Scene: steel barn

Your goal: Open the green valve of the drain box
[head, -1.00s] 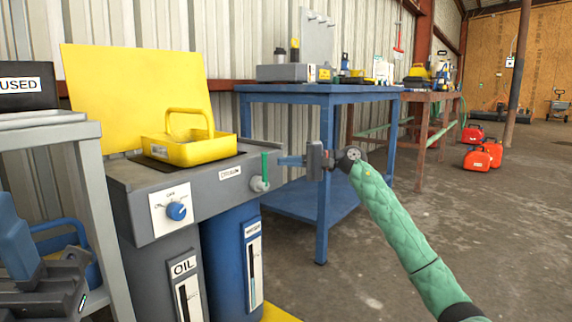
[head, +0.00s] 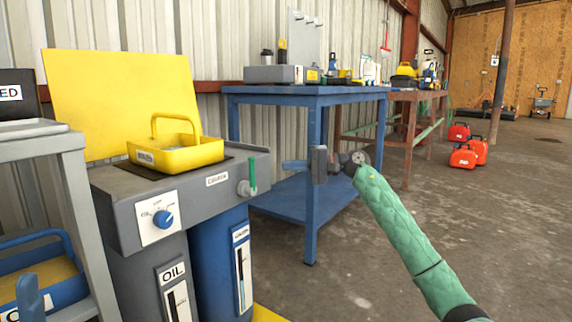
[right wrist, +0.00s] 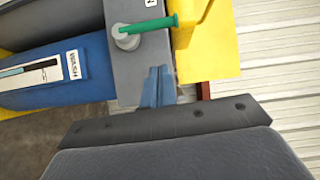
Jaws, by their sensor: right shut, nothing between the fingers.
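The grey drain box (head: 118,208) stands at the left in the head view. Its green valve handle (head: 252,172) stands upright on a grey fitting at the box's right end. In the right wrist view the green handle (right wrist: 150,26) is at the top, lying across the picture. My right gripper (head: 284,165) is shut and empty, its blue fingers pointing at the valve from the right with a gap between. The fingertips (right wrist: 158,72) show below the handle in the right wrist view. A blue fingertip of my left gripper (head: 30,298) shows at the lower left edge; the rest is out of view.
A yellow pan (head: 178,156) sits on the drain box, before a raised yellow lid (head: 120,95). A blue dial (head: 163,218) is on its front. A blue workbench (head: 316,200) stands behind my right gripper. A grey shelf (head: 72,185) is at the left. Open floor lies right.

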